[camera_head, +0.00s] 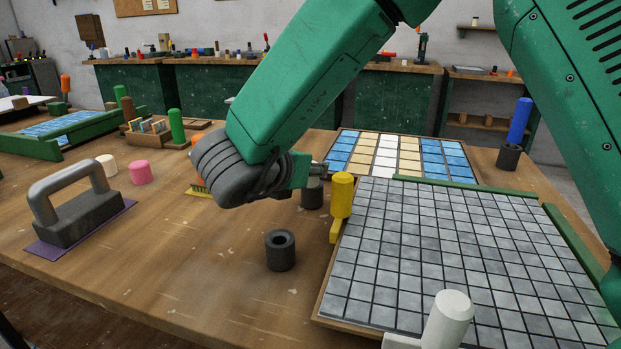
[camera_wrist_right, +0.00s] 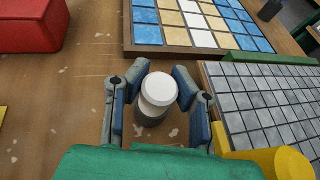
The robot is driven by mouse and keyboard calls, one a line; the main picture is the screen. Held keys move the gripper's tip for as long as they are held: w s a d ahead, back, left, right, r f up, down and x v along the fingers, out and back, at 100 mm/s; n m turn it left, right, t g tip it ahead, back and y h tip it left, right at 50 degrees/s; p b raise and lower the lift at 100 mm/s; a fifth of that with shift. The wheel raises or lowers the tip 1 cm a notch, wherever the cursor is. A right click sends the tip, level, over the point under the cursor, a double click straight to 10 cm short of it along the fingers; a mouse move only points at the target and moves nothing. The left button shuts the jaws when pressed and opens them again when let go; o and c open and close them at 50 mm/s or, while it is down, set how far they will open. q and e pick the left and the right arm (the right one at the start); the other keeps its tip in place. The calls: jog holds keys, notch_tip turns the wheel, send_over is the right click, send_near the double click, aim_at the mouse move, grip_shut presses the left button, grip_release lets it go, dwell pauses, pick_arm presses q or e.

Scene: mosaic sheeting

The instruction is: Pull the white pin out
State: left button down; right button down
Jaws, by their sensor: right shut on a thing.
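In the right wrist view a white pin (camera_wrist_right: 158,90) with a rounded top stands between the fingers of my right gripper (camera_wrist_right: 160,105), which is shut on it. A dark grey socket (camera_wrist_right: 150,117) shows directly below the pin; how deep the pin sits in it is hidden. In the head view my right gripper (camera_head: 316,172) is just above this dark socket (camera_head: 313,195), left of the tile sheets, and the arm hides the pin there. Another white peg (camera_head: 450,316) stands at the front of the grey sheet. My left gripper is not in view.
A yellow peg (camera_head: 341,196) stands close right of the gripper, beside the grey tile sheet (camera_head: 450,250). An empty dark socket (camera_head: 280,252) is in front. A blue peg (camera_head: 520,122) stands at the back right. A grey float (camera_head: 75,205) lies left. A red block (camera_wrist_right: 32,25) is nearby.

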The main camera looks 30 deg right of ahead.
jog(key=r+p, duration=0.2)
jog(key=r, duration=0.7)
jog(key=shift+a+r, duration=0.15)
jog(key=shift+a, duration=0.05)
jog(key=shift+d+r, duration=0.1)
jog(key=shift+r, duration=0.3)
jog(key=shift+d, duration=0.1)
jog(key=shift+b, duration=0.45)
